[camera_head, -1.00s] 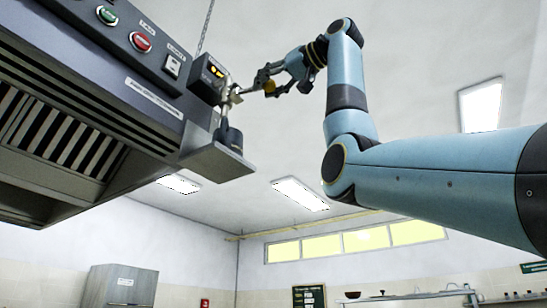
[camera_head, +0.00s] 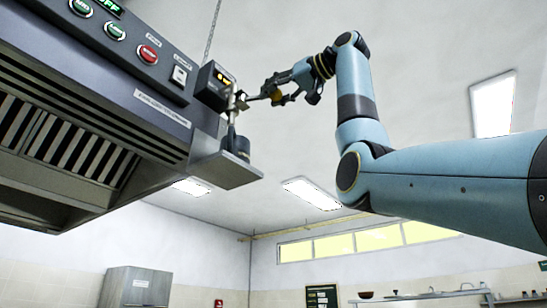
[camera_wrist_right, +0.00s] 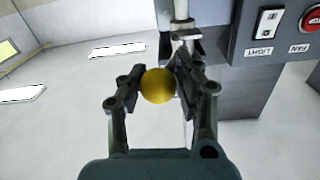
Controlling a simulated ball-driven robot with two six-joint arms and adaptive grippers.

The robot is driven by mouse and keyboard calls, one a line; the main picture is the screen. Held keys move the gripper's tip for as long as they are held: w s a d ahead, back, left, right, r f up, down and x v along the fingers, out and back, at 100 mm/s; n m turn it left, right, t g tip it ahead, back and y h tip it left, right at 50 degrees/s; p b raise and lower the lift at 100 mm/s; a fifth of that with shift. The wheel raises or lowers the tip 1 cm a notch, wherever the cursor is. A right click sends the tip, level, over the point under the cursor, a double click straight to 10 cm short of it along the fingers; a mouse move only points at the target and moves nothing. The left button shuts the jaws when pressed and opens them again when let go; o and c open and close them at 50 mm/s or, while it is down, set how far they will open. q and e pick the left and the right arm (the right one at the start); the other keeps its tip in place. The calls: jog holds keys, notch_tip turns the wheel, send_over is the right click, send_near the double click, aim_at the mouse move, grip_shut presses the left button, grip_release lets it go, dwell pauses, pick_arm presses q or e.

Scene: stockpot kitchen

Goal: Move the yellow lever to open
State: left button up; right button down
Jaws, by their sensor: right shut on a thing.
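The yellow lever ends in a round yellow knob (camera_wrist_right: 158,86), which sits between the fingers in the right wrist view. My right gripper (camera_wrist_right: 156,84) is shut on this knob, with a finger on each side of it. In the head view, the lever's thin metal arm (camera_head: 257,97) runs sideways from a valve fitting (camera_head: 238,101) to my right gripper (camera_head: 281,94). The knob is small and partly covered by the fingers there. The fitting stands by a dark box with an amber display (camera_head: 214,86). My left gripper is not in view.
The grey hood (camera_head: 90,120) fills the left side, with buttons and a switch on its front. A metal ledge (camera_head: 222,170) with a dark cylinder (camera_head: 237,145) juts out below the fitting. In the wrist view, the panel (camera_wrist_right: 243,30) is close on the right. Open air lies below my arm.

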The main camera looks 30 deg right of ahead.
jog(key=shift+s+d+r, duration=0.1)
jog(key=shift+d+r, duration=0.15)
jog(key=shift+r, duration=0.05)
jog(key=c, duration=1.3)
grip_release()
jog(key=o, duration=0.4)
jog(key=shift+w+d+f, duration=0.2)
jog(key=shift+w+d, duration=0.15)
jog(key=shift+d, duration=0.1)
jog(key=shift+o, duration=0.2)
jog(key=shift+s+a, duration=0.1)
jog(key=shift+a, duration=0.2)
jog(key=shift+s, duration=0.15)
